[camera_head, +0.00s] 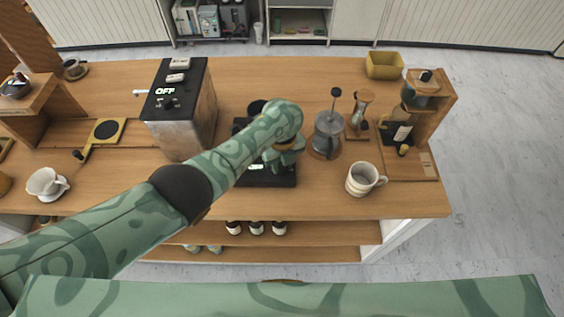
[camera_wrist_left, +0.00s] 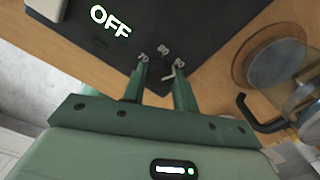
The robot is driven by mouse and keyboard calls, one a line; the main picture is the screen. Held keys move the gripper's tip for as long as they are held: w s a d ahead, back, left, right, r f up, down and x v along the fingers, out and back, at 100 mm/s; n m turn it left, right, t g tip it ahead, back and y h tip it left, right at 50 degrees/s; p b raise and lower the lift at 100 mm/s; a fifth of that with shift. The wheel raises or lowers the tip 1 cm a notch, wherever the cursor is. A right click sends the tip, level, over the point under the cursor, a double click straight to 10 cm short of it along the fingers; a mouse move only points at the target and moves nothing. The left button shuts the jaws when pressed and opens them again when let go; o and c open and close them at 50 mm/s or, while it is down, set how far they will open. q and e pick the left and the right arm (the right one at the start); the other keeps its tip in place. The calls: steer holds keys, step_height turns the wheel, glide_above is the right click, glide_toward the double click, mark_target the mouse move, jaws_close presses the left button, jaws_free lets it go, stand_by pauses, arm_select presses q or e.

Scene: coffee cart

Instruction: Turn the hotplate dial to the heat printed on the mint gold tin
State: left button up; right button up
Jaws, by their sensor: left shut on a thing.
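The black hotplate (camera_head: 290,182) sits on the counter, partly hidden under my left arm. In the left wrist view the hotplate (camera_wrist_left: 200,22) shows a lit "OFF" and printed numbers, among them 70, 80 and 90. My left gripper (camera_head: 285,152) is over its front part. In the left wrist view the gripper (camera_wrist_left: 161,66) has its fingers on both sides of the dial (camera_wrist_left: 160,86), shut on it. The dial is dark and mostly hidden between the fingers, near the numbers. I cannot make out the mint gold tin or its print. My right gripper is not in view.
A steel box (camera_head: 182,135) with its own "OFF" display stands left of my arm. A lidded glass press (camera_head: 327,135) stands right of the hotplate, with a ribbed mug (camera_head: 361,180) in front. Several small jars (camera_head: 256,228) are on the shelf below.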

mark_target(282, 166)
arm_select(q)
steer(key=o, duration=1)
steer(key=shift+c, duration=0.2)
steer(key=shift+r, duration=0.1)
step_height(282, 166, up, 16)
steer(key=p, duration=0.8)
